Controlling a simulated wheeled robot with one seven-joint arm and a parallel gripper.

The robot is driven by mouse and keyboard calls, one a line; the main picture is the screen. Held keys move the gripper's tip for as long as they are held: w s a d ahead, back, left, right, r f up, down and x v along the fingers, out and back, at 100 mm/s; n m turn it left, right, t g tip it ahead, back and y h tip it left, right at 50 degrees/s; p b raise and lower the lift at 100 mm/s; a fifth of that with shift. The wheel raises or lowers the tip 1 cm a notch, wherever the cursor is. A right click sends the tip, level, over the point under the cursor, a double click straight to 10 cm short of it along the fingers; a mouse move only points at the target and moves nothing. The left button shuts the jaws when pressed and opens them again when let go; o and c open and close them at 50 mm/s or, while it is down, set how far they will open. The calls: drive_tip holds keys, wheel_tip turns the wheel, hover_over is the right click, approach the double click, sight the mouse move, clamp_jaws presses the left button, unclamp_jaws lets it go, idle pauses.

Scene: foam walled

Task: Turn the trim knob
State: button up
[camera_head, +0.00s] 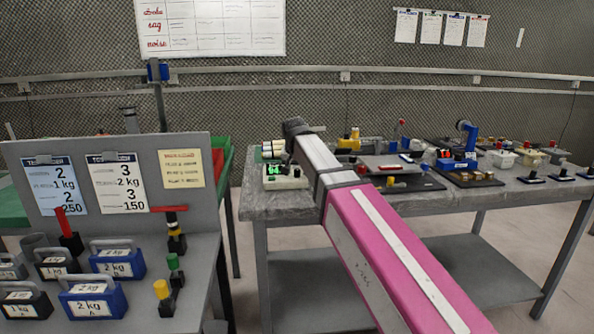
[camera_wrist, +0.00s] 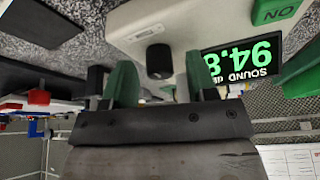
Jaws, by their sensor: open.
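A short black round knob (camera_wrist: 159,58), which looks like the trim knob, stands on a cream sound meter box (camera_wrist: 140,28). The box's dark display (camera_wrist: 242,62) reads SOUND dB 94.8 upside down in the wrist view. In the head view the cream box (camera_head: 290,183) sits at the left end of the grey bench, with its green digits lit. My gripper (camera_wrist: 158,70) is open, with one green finger on each side of the knob in the picture. I cannot tell whether either finger touches it. In the head view my arm hides the fingertips.
A green ON button (camera_wrist: 279,10) is beside the display. The grey bench (camera_head: 455,200) carries several trays and devices to the right. A nearer table at left holds labelled weights (camera_head: 92,297), colored-handled tools and a notice board (camera_head: 110,180). The wall is behind.

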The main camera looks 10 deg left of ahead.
drive_tip(key=shift+f, duration=0.1)
drive_tip(key=c, duration=0.9)
drive_tip(key=shift+n, duration=0.4)
drive_tip(key=n+y, duration=0.1)
drive_tip(key=n, duration=0.1)
drive_tip(key=n+y, duration=0.1)
drive_tip(key=n, duration=0.1)
drive_tip(key=shift+w+d+n+g, duration=0.1)
drive_tip(key=shift+d+n+g, duration=0.05)
drive_tip(key=shift+n+g, duration=0.15)
drive_tip(key=n+y, duration=0.1)
drive_tip(key=n, duration=0.1)
drive_tip(key=n+g, duration=0.1)
drive_tip(key=n, duration=0.2)
drive_tip(key=shift+w+d+n+y, duration=0.1)
drive_tip(key=shift+n+y, duration=0.2)
drive_tip(key=shift+y, duration=0.1)
drive_tip(key=n+g, duration=0.1)
drive_tip(key=n, duration=0.1)
drive_tip(key=n+g, duration=0.1)
drive_tip(key=n, duration=0.2)
drive_tip(key=shift+w+y, duration=0.15)
drive_tip(key=shift+y, duration=0.15)
drive_tip(key=n+g, duration=0.1)
drive_tip(key=n, duration=0.2)
drive_tip(key=n+g, duration=0.1)
drive_tip(key=n, duration=0.2)
drive_tip(key=shift+w+g, duration=0.1)
drive_tip(key=shift+g, duration=0.2)
